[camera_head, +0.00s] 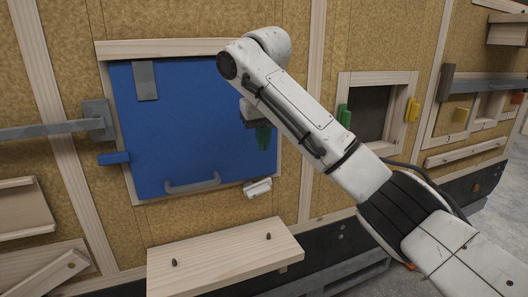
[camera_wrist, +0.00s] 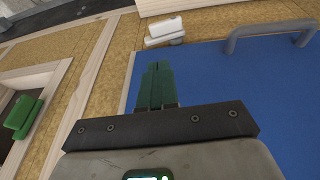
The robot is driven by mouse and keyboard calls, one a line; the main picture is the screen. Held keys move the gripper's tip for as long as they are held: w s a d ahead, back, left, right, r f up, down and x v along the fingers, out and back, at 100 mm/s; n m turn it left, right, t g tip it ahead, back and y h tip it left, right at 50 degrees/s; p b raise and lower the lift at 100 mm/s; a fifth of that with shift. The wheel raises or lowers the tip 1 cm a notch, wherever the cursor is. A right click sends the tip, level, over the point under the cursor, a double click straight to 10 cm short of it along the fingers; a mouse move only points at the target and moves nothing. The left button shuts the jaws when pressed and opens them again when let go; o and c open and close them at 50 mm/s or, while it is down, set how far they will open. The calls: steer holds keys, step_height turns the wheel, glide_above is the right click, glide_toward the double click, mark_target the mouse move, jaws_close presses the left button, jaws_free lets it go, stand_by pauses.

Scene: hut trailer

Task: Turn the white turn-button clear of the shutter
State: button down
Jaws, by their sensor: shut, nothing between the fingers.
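The white turn-button (camera_head: 257,188) sits at the lower right corner of the blue shutter (camera_head: 170,125), lying roughly level with a slight tilt. In the wrist view the turn-button (camera_wrist: 164,29) is at the top, just beyond my fingertips, by the corner of the shutter (camera_wrist: 250,85). I cannot tell whether its end overlaps the shutter edge. My gripper (camera_head: 263,138) has green fingers, shut and empty, in front of the shutter's right side, above the button. In the wrist view my gripper (camera_wrist: 157,68) points toward the button, apart from it. My arm hides the shutter's upper right corner.
A grey handle (camera_head: 193,184) is on the shutter's lower part. A grey bar (camera_head: 50,130) and a blue peg (camera_head: 114,159) are at its left. A wooden shelf (camera_head: 225,260) juts out below. A framed opening with green (camera_head: 344,117) and yellow (camera_head: 413,109) blocks is to the right.

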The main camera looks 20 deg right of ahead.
steer(key=p, duration=0.2)
glide_above(269, 189)
steer(key=a, duration=0.1)
step_height(269, 189, down, 10)
steer(key=shift+s+a+f, duration=0.1)
steer(key=shift+a, duration=0.05)
steer(key=shift+f, duration=0.75)
steer(key=shift+d+f+y+p, duration=0.65)
steer(key=shift+f+y+p, duration=0.1)
steer(key=shift+y+p, duration=0.6)
steer(key=shift+s+d+f+y, duration=0.1)
steer(key=shift+f+y, duration=0.15)
steer(key=shift+f, duration=0.05)
steer(key=shift+f, duration=0.1)
steer(key=shift+p, duration=0.3)
